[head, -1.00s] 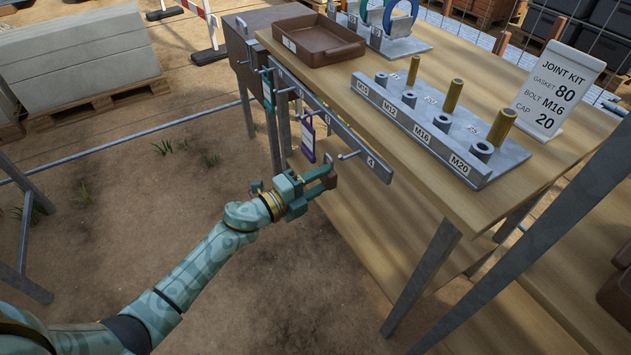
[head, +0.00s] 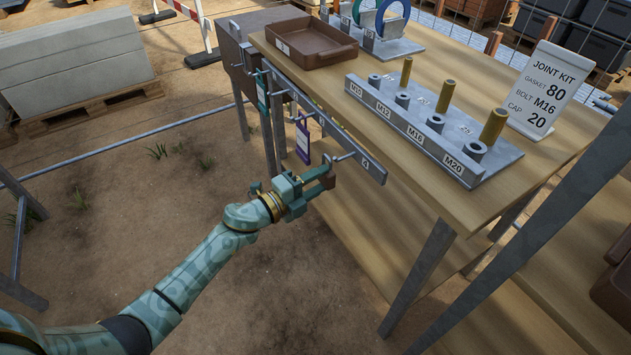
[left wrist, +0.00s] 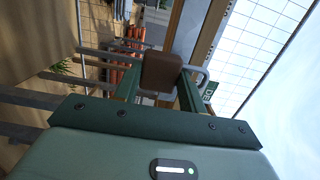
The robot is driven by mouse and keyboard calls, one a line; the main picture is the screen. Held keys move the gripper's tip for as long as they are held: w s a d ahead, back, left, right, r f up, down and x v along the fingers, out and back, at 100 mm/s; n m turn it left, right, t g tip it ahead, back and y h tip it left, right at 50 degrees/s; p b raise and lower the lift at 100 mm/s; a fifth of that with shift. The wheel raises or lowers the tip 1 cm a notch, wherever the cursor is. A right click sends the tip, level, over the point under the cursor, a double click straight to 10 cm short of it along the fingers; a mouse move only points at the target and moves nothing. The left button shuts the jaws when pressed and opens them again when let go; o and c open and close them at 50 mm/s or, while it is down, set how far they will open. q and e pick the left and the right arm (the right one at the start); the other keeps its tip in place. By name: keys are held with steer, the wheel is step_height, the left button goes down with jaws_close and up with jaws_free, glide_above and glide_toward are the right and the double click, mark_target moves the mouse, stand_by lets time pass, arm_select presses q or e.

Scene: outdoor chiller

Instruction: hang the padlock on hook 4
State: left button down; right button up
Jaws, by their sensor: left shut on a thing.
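The brown padlock (left wrist: 161,70) sits between the fingers of my left gripper in the left wrist view, its grey shackle (left wrist: 202,74) out to the right. In the head view my left gripper (head: 316,184) is shut on the padlock (head: 328,178), just below and in front of the rail's near end. Hook 4 (head: 344,157) is a bare metal peg beside the label 4 (head: 365,163) on the grey rail (head: 376,174). The padlock is below the hook and appears apart from it. My right gripper is out of view.
The wooden table (head: 420,165) carries a brown tray (head: 305,42), a bolt rack (head: 430,130) and a sign (head: 547,90). Open ground lies left of the table.

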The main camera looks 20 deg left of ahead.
mark_target(323, 180)
arm_select(q)
steer(key=shift+b+x, duration=0.3)
steer(key=shift+x, duration=1.7)
steer(key=shift+s+d, duration=0.1)
steer(key=shift+d, duration=0.1)
